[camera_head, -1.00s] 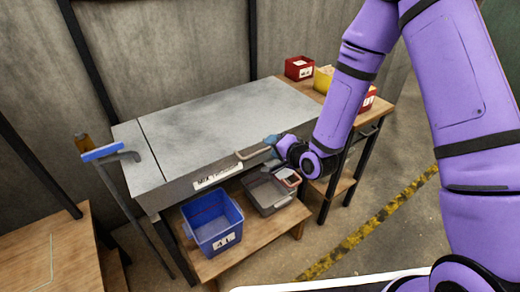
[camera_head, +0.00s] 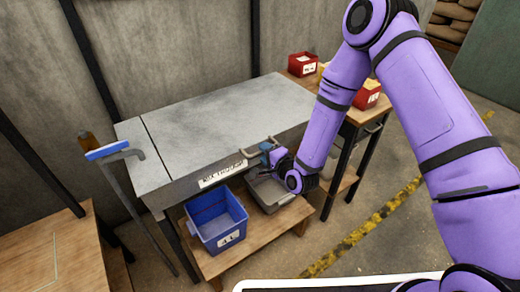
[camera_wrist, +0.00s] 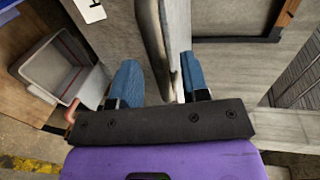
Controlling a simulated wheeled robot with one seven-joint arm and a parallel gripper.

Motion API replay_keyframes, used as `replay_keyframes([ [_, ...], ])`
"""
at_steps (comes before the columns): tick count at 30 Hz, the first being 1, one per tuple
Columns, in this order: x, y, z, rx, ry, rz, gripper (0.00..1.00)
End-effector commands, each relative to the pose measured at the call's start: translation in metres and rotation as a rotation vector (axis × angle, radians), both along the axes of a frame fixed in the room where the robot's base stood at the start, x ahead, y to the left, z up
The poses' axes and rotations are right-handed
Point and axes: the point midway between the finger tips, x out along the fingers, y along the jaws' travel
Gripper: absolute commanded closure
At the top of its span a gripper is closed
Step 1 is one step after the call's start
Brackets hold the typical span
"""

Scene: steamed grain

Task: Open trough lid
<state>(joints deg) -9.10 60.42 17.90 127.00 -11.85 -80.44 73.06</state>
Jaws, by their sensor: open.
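The trough lid (camera_head: 220,122) is a flat grey metal sheet lying closed on the trough. Its front face carries a white label (camera_head: 222,173) and a pale handle (camera_head: 258,150) near the right end. My gripper (camera_head: 267,150) is at this handle, in front of the trough. In the wrist view my gripper (camera_wrist: 160,82) has its two blue fingers apart, and the handle (camera_wrist: 160,45) runs between them. I see a gap between the left finger and the handle; the right finger is close to it, and contact cannot be told.
A blue bin (camera_head: 216,220) and a grey bin (camera_head: 272,190) stand on the low wooden shelf (camera_head: 250,238) below. Red boxes (camera_head: 302,64) stand on a wooden table at right. A blue-handled tool (camera_head: 107,151) leans at the trough's left.

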Motion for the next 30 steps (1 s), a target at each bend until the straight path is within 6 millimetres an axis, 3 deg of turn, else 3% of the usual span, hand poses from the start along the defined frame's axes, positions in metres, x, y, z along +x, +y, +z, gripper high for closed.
replay_keyframes([
  [7,0.024,0.016,-0.006,0.000,0.000,0.000,0.58],
  [19,0.030,0.020,-0.008,0.000,0.001,0.001,0.58],
  [25,0.030,0.020,-0.008,-0.001,0.001,0.000,1.00],
  [30,0.030,0.020,-0.008,-0.001,0.001,0.000,1.00],
])
